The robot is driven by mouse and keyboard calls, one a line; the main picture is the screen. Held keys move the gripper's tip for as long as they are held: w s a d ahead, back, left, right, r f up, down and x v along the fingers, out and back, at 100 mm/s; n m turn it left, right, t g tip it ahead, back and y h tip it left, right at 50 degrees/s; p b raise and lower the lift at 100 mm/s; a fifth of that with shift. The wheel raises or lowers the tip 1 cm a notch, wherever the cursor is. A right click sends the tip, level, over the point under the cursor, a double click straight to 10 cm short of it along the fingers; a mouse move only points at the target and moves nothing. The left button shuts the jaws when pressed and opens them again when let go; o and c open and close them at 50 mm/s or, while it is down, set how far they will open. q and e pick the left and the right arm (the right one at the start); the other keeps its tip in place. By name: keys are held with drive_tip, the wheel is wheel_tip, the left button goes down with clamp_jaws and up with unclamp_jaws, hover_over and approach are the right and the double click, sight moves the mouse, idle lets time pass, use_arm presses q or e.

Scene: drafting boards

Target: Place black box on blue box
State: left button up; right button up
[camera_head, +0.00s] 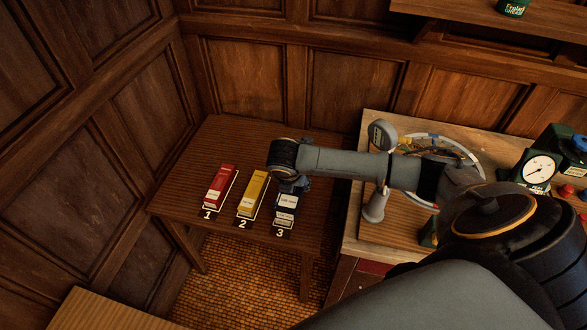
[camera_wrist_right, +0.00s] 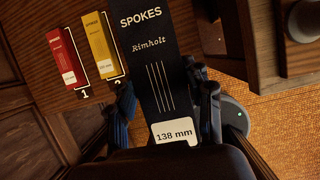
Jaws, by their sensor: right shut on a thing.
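The black box (camera_wrist_right: 159,75), marked SPOKES with a white 138 mm label, is in my right gripper (camera_wrist_right: 163,108). The fingers of the gripper, also in the head view (camera_head: 290,184), are shut on its sides. In the head view the black box (camera_head: 287,199) is at place 3 of the small table. A dark blue box (camera_head: 285,216) with a pale label shows just in front of and below it, partly hidden. I cannot tell whether the two boxes touch. The wrist view does not show the blue box. My left gripper is out of view.
A red box (camera_head: 220,187) lies at place 1 and a yellow box (camera_head: 253,193) at place 2, close to the left on the brown table (camera_head: 180,190). A workbench (camera_head: 352,235) with a wheel stand and a dial gauge (camera_head: 538,169) stands to the right. Panelled walls close in behind.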

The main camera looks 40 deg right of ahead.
drive_tip(key=w, duration=0.1)
drive_tip(key=w+d+f, duration=0.1)
drive_tip(key=w, duration=0.1)
drive_tip(key=shift+w+d+f, duration=0.3)
drive_tip(key=shift+d+f, duration=0.05)
drive_tip(key=shift+d, duration=0.05)
drive_tip(key=shift+w+d+f+b, duration=0.25)
drive_tip(key=shift+w+f+b, duration=0.25)
drive_tip(key=shift+w+d+f+b, duration=0.25)
drive_tip(key=shift+w+f+b, duration=0.2)
drive_tip(key=w+f+b, duration=0.1)
drive_tip(key=b, duration=0.2)
drive_tip(key=w+d+f+b, duration=0.1)
drive_tip(key=f+b, duration=0.1)
drive_tip(key=b, duration=0.1)
drive_tip(key=w+d+f+b, duration=0.1)
drive_tip(key=w+b, duration=0.1)
drive_tip(key=b, duration=0.1)
drive_tip(key=shift+f, duration=0.35)
use_arm(q)
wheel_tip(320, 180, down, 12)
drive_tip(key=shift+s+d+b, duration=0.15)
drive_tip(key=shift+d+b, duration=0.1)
drive_tip(key=shift+b, duration=0.15)
use_arm(e)
drive_tip(key=shift+w+d+f, duration=0.15)
drive_tip(key=shift+w+d, duration=0.05)
drive_tip(key=shift+w, duration=0.2)
